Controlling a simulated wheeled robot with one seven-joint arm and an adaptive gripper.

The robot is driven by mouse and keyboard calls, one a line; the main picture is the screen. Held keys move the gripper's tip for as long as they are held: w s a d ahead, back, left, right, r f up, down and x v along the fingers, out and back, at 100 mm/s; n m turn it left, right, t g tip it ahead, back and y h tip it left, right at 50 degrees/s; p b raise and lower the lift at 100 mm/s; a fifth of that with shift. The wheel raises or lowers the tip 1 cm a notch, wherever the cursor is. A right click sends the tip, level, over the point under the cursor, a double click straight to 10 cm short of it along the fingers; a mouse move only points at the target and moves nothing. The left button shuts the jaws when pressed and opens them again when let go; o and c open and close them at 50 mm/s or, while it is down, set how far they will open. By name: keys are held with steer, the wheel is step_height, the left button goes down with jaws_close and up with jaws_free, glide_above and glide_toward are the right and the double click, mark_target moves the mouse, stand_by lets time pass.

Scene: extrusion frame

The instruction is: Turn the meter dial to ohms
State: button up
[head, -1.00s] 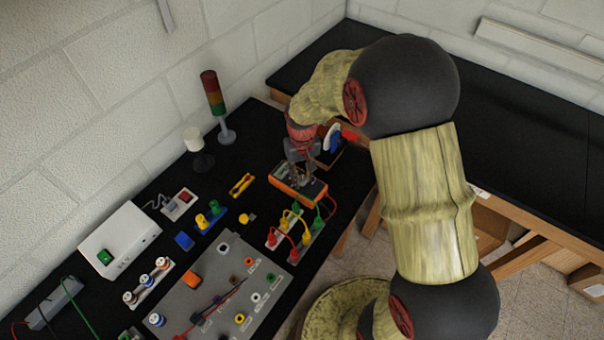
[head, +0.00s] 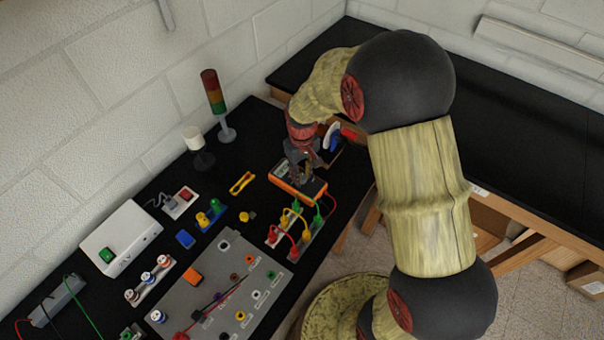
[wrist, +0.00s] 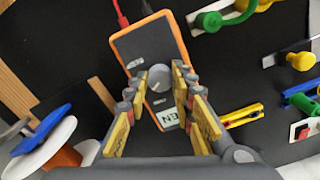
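The orange-edged meter (head: 297,193) lies on the black bench under my gripper (head: 299,177) in the head view. In the wrist view the meter (wrist: 140,44) shows a dark face, with its round grey dial (wrist: 160,78) near the middle and a pale display (wrist: 168,118) at the near end. My gripper (wrist: 160,74) has its two yellow-padded fingers apart, one on each side of the dial. I cannot tell whether the fingertips touch the dial. The dial's pointer setting is too small to read. In the head view the gripper hides the dial.
Red and green leads run from the meter to a strip of coloured plugs (head: 284,236). Blue and white discs (head: 331,137) stand close behind the gripper. A yellow tool (head: 242,182) lies left of the meter. A grey panel (head: 225,262) lies nearer, and a signal tower (head: 214,100) stands behind.

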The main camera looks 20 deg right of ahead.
mark_target(302, 177)
steer(key=o, duration=0.5)
steer(key=shift+r, duration=0.1)
step_height(302, 177, up, 12)
steer(key=shift+f, duration=0.1)
stand_by(0.4)
stand_by(0.5)
steer(key=shift+s+r+m+t+b, duration=0.45)
steer(key=shift+s+r+t+b, duration=0.45)
steer(key=shift+s+r, duration=1.9)
steer(key=shift+s+r+m+t+b, duration=0.4)
steer(key=shift+s+r+t+b, duration=0.5)
steer(key=shift+s, duration=3.65)
steer(key=shift+s+r+m+t+b, duration=0.45)
steer(key=shift+s+r+t+b, duration=0.45)
steer(key=shift+s+r, duration=1.9)
